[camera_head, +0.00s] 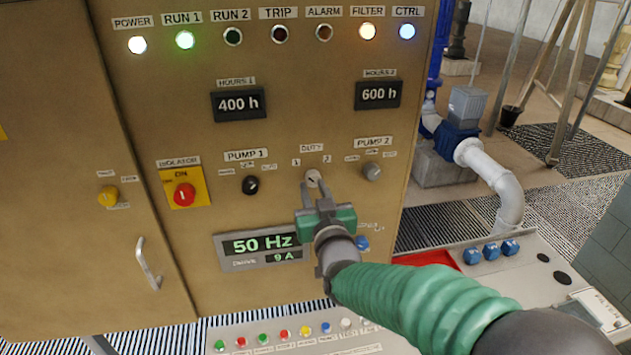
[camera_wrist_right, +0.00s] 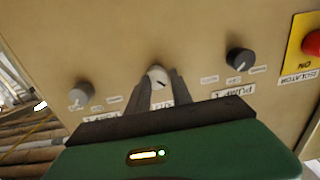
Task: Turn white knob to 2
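The white knob (camera_head: 312,178) sits under the DUTY label on the tan cabinet, between the marks 1 and 2. Its pointer is too small to read with certainty. My right gripper (camera_head: 316,187) is in front of it, with its two dark fingers apart and one on each side of the knob. In the right wrist view the white knob (camera_wrist_right: 157,76) shows between the fingertips (camera_wrist_right: 160,78). I see no clear contact between the fingers and the knob. My left gripper is not in view.
A black PUMP 1 knob (camera_head: 250,185) and a grey PUMP 2 knob (camera_head: 372,170) flank the white knob. A red isolator switch (camera_head: 184,195) is further left. The 50 Hz display (camera_head: 262,246) is below. A sloped console (camera_head: 530,275) with blue knobs stands at the right.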

